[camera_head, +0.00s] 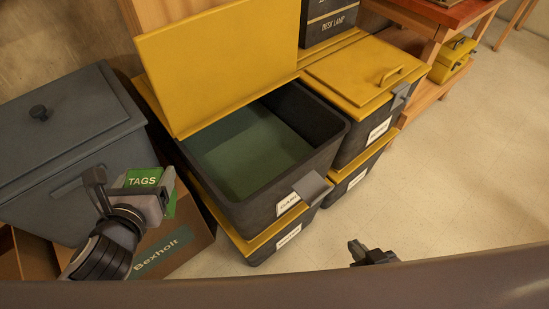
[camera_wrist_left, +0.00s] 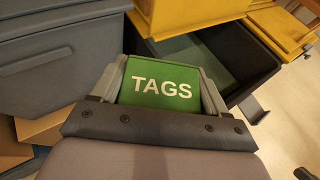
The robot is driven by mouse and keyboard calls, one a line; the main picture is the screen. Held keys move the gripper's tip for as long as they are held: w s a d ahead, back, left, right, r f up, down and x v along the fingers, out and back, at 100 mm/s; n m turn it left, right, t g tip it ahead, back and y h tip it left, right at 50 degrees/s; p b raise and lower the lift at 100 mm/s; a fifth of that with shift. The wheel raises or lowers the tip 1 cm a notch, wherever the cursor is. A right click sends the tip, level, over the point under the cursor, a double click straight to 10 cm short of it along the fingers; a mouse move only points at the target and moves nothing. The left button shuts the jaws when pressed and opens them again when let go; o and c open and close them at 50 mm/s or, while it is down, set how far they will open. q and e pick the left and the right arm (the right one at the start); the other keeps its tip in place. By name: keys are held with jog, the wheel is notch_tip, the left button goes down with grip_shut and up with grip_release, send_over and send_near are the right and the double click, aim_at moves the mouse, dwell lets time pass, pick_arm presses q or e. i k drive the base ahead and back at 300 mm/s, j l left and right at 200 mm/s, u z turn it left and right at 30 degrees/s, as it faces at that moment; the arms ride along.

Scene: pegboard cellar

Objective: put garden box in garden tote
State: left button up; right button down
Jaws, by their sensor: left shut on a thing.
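The green box marked TAGS (camera_head: 142,179), which I take as the garden box, is held in my left gripper (camera_head: 148,192). In the left wrist view the box (camera_wrist_left: 163,85) sits between both fingers. The open black tote (camera_head: 262,213) has a label that seems to begin with "GARD". Its yellow lid (camera_head: 220,62) stands raised at the back, and the visible inside is empty and greenish. The box is left of the tote, outside its rim. My right gripper (camera_head: 372,254) is low at the bottom right, over the floor; its opening is unclear.
A closed tote with a yellow lid (camera_head: 365,68) stands right of the open one, with more totes below. A grey lidded bin (camera_head: 62,145) and a cardboard box marked Bexholt (camera_head: 165,252) are at the left. The floor at the right (camera_head: 465,160) is clear.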

aim_at(273, 161)
jog(key=i+l, duration=0.25)
jog(key=l, duration=0.15)
jog(key=i+l, duration=0.2)
jog(key=l, duration=0.15)
jog(key=i+l, duration=0.25)
jog(key=l, duration=0.15)
